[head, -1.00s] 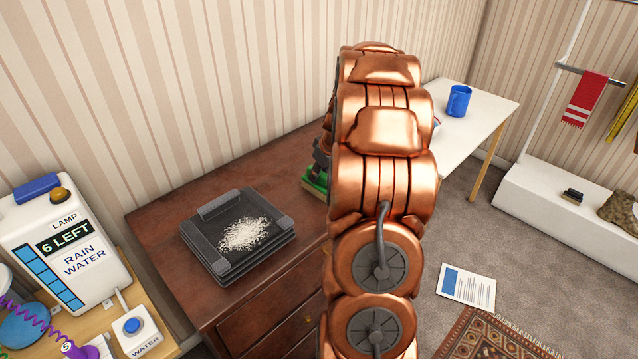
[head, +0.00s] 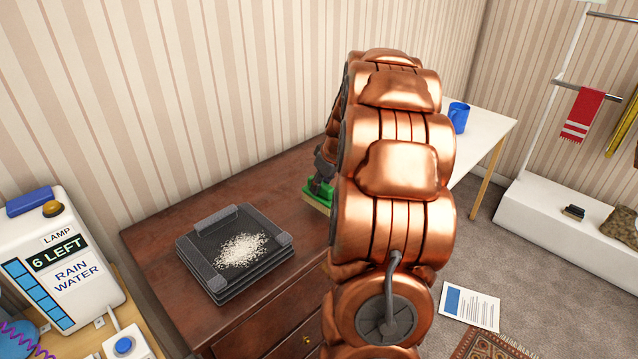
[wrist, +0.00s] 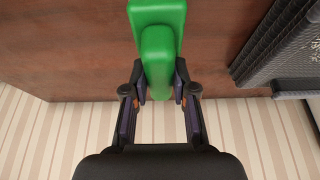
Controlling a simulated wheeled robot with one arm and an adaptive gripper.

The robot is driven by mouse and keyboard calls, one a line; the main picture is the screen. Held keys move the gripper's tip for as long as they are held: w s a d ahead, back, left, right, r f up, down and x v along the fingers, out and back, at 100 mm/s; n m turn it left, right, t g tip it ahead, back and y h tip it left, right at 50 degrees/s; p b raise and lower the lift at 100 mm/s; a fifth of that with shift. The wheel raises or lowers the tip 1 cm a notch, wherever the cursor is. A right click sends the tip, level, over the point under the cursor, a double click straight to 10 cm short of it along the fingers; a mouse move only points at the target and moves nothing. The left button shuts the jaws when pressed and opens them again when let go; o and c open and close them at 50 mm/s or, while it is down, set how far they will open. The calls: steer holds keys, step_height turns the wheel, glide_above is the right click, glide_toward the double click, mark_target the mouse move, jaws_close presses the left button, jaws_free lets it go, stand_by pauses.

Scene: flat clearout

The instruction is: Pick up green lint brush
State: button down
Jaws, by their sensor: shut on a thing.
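The green lint brush (head: 317,190) is at the far right part of the brown dresser top in the head view, partly hidden behind my copper arm. A pale edge shows under its green body. In the wrist view the green lint brush (wrist: 156,40) fills the top middle, with a narrower part reaching down between the fingers. My gripper (wrist: 160,92) is shut on that narrower part, one dark finger on each side. In the head view my gripper (head: 322,172) is a small dark shape just above the green. Whether the brush touches the dresser top cannot be told.
A black tray stack with white grains (head: 235,255) stands on the dresser (head: 180,215), left of the brush. Its dark textured side also shows at right in the wrist view (wrist: 290,45). The striped wall is close behind. A white table with a blue mug (head: 459,117) stands beyond my arm.

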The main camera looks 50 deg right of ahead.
steer(key=s+a+r+b, duration=0.1)
steer(key=s+a+b, duration=0.2)
steer(key=s+a, duration=0.4)
steer(key=s, duration=0.4)
steer(key=shift+s+a+r, duration=0.1)
